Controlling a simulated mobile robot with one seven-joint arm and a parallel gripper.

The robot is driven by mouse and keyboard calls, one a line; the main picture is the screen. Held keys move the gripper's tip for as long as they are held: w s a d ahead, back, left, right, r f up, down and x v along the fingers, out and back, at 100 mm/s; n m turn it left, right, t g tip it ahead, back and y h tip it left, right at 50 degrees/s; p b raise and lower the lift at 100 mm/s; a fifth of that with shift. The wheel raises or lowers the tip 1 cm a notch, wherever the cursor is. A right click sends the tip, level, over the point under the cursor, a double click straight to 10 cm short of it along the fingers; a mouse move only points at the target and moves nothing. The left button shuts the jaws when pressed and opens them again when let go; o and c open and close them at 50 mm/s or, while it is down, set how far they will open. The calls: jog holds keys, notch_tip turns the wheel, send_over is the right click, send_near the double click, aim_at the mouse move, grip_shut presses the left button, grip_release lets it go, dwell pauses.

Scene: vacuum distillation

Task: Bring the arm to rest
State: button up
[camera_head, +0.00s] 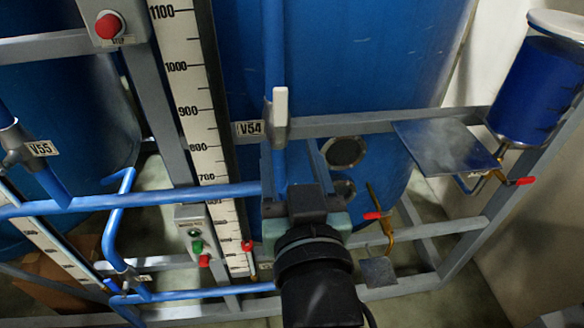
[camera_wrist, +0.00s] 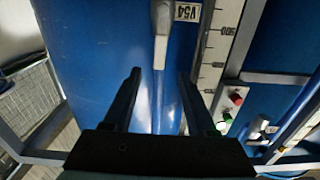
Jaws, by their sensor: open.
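My gripper (camera_head: 290,150) is at the lower middle of the head view, in front of the blue tank, with my dark wrist below it. In the wrist view my gripper (camera_wrist: 159,75) shows two dark fingers spread apart with nothing held between them. The white handle of valve V54 (camera_head: 280,106) stands upright above the gripper in the head view. The handle (camera_wrist: 162,32) is also beyond the fingertips in the wrist view, apart from them. A blue pipe (camera_wrist: 169,100) runs down from it and appears between the fingers. Whether the fingers touch the pipe cannot be told.
A grey frame rail (camera_head: 350,122) crosses behind the gripper. A white scale (camera_head: 190,95), a red stop button (camera_head: 109,26) and a button box (camera_head: 195,238) are to the left. A metal plate (camera_head: 443,148) and a blue canister (camera_head: 533,90) are to the right.

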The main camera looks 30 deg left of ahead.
jog(key=shift+s+d, duration=0.35)
jog(key=shift+s, duration=0.2)
jog(key=d+r+m+t+h, duration=0.2)
jog(key=d+r+t+h, duration=0.1)
jog(key=r, duration=0.7)
jog(key=s+d+r+m+t+h, duration=0.1)
jog(key=d+r+t, duration=0.4)
jog(key=r, duration=0.5)
jog(key=s+d+r+m+t+h, duration=0.1)
jog(key=d+r+m+t+h, duration=0.2)
jog(key=d+r+h, duration=0.3)
notch_tip(320, 180, up, 4)
jog(key=shift+s+d+f+t, duration=0.1)
jog(key=shift+s+d+t, duration=0.15)
jog(key=shift+t, duration=0.45)
